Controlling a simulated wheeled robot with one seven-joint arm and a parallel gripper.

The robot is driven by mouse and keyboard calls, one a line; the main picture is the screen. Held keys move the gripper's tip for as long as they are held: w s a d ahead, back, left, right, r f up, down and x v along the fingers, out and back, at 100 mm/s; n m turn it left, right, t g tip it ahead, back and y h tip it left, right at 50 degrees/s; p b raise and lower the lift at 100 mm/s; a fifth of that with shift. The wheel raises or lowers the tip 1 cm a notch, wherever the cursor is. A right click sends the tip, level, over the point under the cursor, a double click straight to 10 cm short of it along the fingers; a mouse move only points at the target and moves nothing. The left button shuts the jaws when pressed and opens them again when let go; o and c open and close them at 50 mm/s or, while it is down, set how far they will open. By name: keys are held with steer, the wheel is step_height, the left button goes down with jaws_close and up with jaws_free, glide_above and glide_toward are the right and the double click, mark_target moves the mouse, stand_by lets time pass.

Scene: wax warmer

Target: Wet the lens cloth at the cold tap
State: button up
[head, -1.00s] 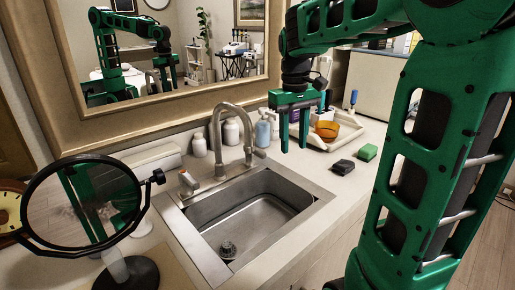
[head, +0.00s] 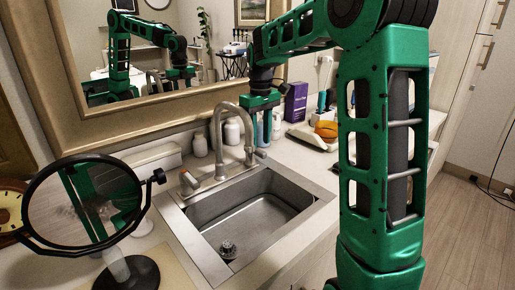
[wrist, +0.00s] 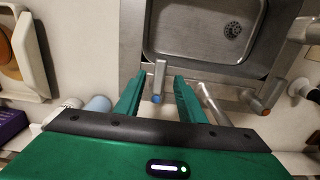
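The cold tap handle (wrist: 160,76), a metal lever with a blue end, shows between my fingers in the wrist view; it also shows in the head view (head: 262,154). My gripper (wrist: 157,88) is open, pointing down over the counter behind the sink's right end, with nothing held. In the head view my gripper (head: 261,136) hangs just above the handle; contact cannot be told. The faucet (head: 217,140) arches over the steel sink (head: 245,212). No water stream is visible. I cannot make out a lens cloth now; my arm hides part of the right counter.
An orange-tipped handle (head: 188,180) is left of the faucet. White bottles (head: 231,131) stand behind it.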

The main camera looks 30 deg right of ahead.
mark_target(260, 150)
steer(key=shift+f, duration=1.8)
jaws_close()
steer(key=shift+w+d+n, duration=0.15)
steer(key=shift+d+n, duration=0.25)
steer(key=shift+n, duration=0.4)
steer(key=shift+w+d+n, duration=0.1)
steer(key=shift+d+n, duration=0.25)
steer(key=shift+n, duration=0.45)
jaws_free()
step_height(260, 150, up, 11)
steer(key=shift+f, duration=0.15)
